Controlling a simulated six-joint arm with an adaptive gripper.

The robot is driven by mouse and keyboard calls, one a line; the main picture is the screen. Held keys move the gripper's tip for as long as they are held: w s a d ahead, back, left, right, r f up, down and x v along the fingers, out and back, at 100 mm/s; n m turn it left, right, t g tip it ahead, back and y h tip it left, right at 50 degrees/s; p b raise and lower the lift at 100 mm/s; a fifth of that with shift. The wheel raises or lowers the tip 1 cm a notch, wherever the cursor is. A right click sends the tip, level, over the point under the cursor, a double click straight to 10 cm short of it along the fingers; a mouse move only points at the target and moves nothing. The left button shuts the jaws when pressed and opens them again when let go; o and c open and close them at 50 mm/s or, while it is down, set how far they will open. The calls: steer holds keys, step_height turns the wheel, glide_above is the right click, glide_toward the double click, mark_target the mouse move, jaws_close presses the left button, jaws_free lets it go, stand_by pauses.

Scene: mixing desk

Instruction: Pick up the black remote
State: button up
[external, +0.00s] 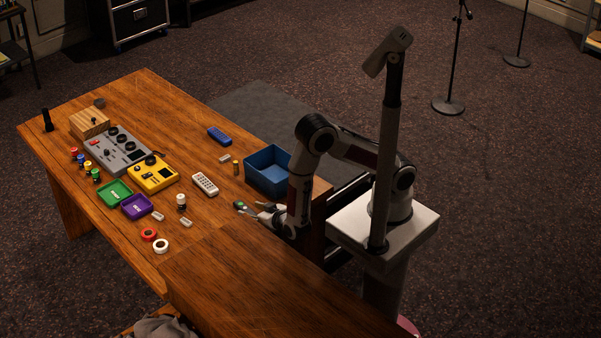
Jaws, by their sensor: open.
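I see no remote that is clearly black. A pale, whitish remote-shaped thing with rows of buttons, the light remote (205,184), lies flat on the wooden table, to the right of the yellow device. My gripper (257,211) is open and low over the table's right side, in front of the blue bin. It is to the right of the light remote and apart from it. A small green and dark item (239,205) is close by the fingertips; whether they touch cannot be told.
A blue open bin (268,171) stands behind my gripper. The yellow device (153,174), grey mixer (117,149), green tray (115,193) and purple tray (137,207) fill the left. A small bottle (181,203) stands near the light remote. The table's front right (250,280) is bare.

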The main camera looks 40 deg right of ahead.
mark_target(246, 208)
steer(key=shift+w+d+f, duration=0.25)
steer(key=shift+w+f, duration=0.25)
steer(key=shift+w, duration=0.2)
steer(key=shift+w+d+f, duration=0.25)
steer(key=shift+w+f, duration=0.2)
steer(key=shift+w, duration=0.25)
steer(key=shift+x, duration=0.9)
steer(key=c, duration=1.2)
